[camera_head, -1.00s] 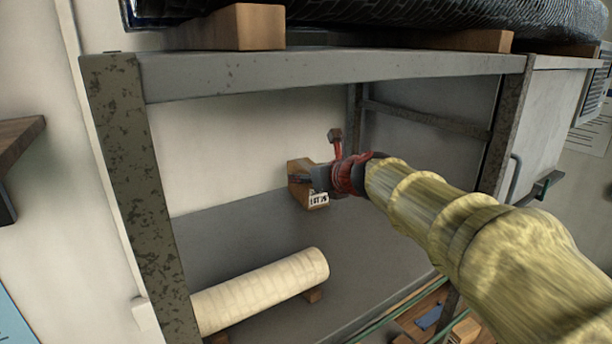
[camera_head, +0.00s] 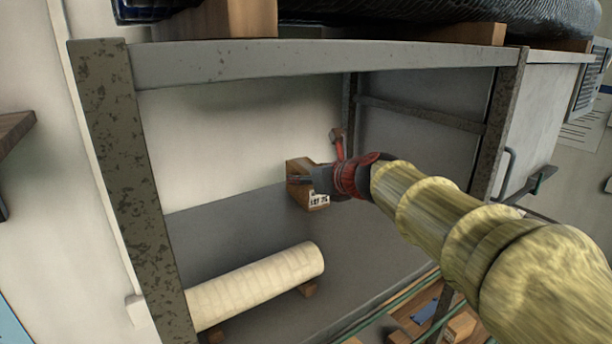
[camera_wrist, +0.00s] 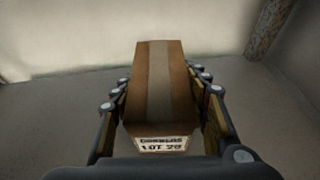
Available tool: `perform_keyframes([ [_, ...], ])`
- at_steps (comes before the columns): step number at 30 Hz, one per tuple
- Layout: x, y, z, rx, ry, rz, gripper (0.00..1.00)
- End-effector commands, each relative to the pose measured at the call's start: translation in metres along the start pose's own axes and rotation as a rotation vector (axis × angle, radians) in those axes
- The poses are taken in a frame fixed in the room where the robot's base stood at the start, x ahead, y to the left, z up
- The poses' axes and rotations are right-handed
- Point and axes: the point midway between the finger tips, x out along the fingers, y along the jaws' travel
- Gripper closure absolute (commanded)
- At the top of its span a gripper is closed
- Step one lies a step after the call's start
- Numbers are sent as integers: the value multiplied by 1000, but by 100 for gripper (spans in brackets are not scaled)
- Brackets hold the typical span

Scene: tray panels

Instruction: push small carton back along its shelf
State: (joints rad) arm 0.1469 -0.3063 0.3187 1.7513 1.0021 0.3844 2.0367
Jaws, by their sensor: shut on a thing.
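The small carton (camera_head: 297,172) is a brown box with a lighter tape strip and a white label on its near end. It stands on the grey shelf toward the back, close to the pale rear wall. In the wrist view the carton (camera_wrist: 160,85) sits between my two finger pads, its label facing me. My gripper (camera_head: 312,182) is shut on the carton, with a finger along each side. The carton's far end and underside are hidden.
A cream roll (camera_head: 255,288) lies on small wooden blocks at the front left of the shelf. Speckled posts (camera_head: 125,190) and a top beam (camera_head: 320,58) frame the opening. Bare shelf (camera_head: 225,235) lies left of the carton.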

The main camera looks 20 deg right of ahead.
Motion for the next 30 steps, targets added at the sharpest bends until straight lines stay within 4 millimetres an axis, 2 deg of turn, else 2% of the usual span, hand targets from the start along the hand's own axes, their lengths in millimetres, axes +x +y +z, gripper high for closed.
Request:
perform_keyframes([
  [1, 6, 1, -16, 3, 26, 7, 88],
  [4, 6, 1, -16, 3, 26, 7, 88],
  [5, 6, 1, -16, 3, 26, 7, 54],
  [15, 3, 0, -8, 2, 13, 3, 35],
  [25, 1, 0, -5, 2, 9, 1, 34],
  [30, -16, -1, -4, 3, 6, -1, 34],
])
